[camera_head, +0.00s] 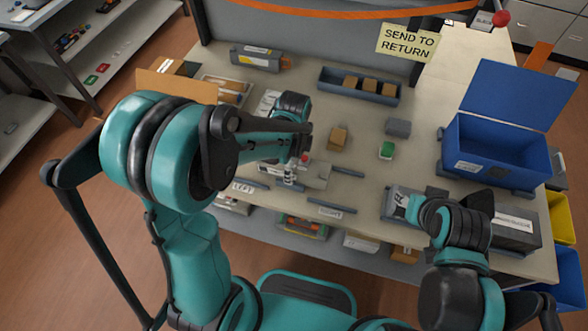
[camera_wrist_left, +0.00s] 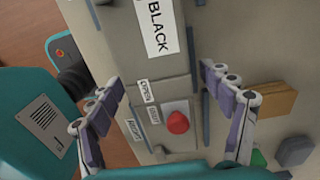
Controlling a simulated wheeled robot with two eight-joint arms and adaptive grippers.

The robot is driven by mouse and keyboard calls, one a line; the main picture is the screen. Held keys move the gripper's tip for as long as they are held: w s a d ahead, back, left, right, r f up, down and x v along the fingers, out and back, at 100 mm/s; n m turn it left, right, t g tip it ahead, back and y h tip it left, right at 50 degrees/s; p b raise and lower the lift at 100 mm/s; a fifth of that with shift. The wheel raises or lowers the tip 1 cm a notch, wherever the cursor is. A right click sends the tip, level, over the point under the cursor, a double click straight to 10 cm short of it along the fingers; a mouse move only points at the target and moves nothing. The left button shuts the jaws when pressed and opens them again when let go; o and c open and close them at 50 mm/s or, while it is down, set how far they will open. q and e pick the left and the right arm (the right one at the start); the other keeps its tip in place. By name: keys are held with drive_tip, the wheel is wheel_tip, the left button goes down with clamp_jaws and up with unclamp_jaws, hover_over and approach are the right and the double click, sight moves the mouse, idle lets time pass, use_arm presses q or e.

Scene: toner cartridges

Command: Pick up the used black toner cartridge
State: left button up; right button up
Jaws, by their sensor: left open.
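A long grey unit (camera_head: 316,175) lies on the table between dark rails. In the left wrist view, it carries a white label reading BLACK (camera_wrist_left: 157,25), and a red knob (camera_wrist_left: 177,122) and small labels show at its lower end. I cannot tell whether the knob belongs to the cartridge or to a holder. My left gripper (camera_head: 291,172) is above this unit. In the left wrist view the open fingers (camera_wrist_left: 162,82) are on either side of it, with visible gaps. The left arm hides part of the unit in the head view. My right arm is at the lower right; its fingers are not clear.
A dark cartridge (camera_head: 258,58) lies at the back left. A grey tray (camera_head: 335,90) holds tan boxes. A tan box (camera_head: 337,138), green box (camera_head: 387,150) and grey block (camera_head: 398,127) stand mid-table. A blue bin (camera_head: 455,160) and a dark box (camera_head: 515,232) are right.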

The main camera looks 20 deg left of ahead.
use_arm(q)
drive_tip(key=shift+s+r, duration=0.1)
drive_tip(key=c, duration=1.6)
